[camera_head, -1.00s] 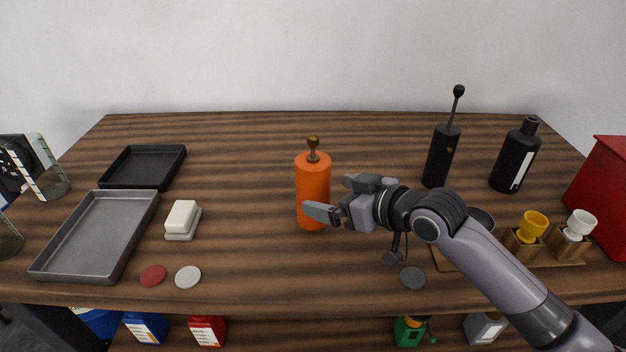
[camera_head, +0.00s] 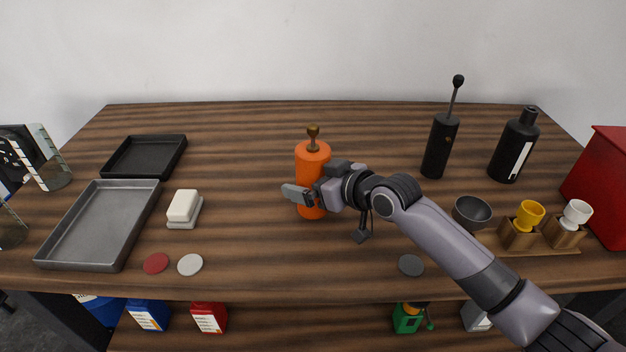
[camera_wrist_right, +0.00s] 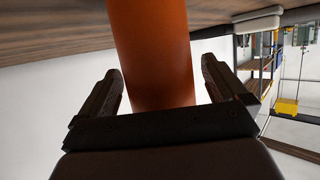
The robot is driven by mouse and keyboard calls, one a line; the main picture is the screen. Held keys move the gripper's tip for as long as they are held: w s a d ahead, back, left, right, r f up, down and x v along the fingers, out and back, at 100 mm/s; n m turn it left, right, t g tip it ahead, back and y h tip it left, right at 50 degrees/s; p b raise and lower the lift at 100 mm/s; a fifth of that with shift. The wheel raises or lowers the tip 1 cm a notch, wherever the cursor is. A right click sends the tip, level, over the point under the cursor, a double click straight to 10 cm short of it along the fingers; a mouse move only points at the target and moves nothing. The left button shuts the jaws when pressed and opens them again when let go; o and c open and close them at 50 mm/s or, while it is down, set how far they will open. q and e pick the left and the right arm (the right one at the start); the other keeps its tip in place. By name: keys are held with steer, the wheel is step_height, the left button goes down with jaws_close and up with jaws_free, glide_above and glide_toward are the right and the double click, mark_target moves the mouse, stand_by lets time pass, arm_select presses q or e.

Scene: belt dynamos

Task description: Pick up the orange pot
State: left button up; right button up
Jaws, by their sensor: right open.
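The orange pot (camera_head: 312,158) is an upright cylinder with a brown knob on top, standing on the wooden table near its middle. My right gripper (camera_head: 308,193) is open at the pot, its near finger in front of the pot's lower body. In the right wrist view the orange pot (camera_wrist_right: 152,50) is between the two spread fingers of my right gripper (camera_wrist_right: 160,88), with gaps visible on both sides. The far finger is mostly hidden in the head view. My left gripper is not in view.
Behind and right stand a black cylinder with a rod (camera_head: 440,145) and a black bottle (camera_head: 513,148). A dark bowl (camera_head: 472,213) and egg-cup-like cups (camera_head: 528,215) are at the right. A grey tray (camera_head: 70,262) and white block (camera_head: 184,206) lie left. The table behind the pot is clear.

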steer(key=c, duration=1.5)
steer(key=shift+r, duration=0.15)
steer(key=shift+c, duration=0.4)
steer(key=shift+r, duration=0.15)
step_height(320, 180, up, 20)
glide_above(313, 124)
steer(key=shift+b, duration=0.3)
steer(key=shift+f, duration=0.2)
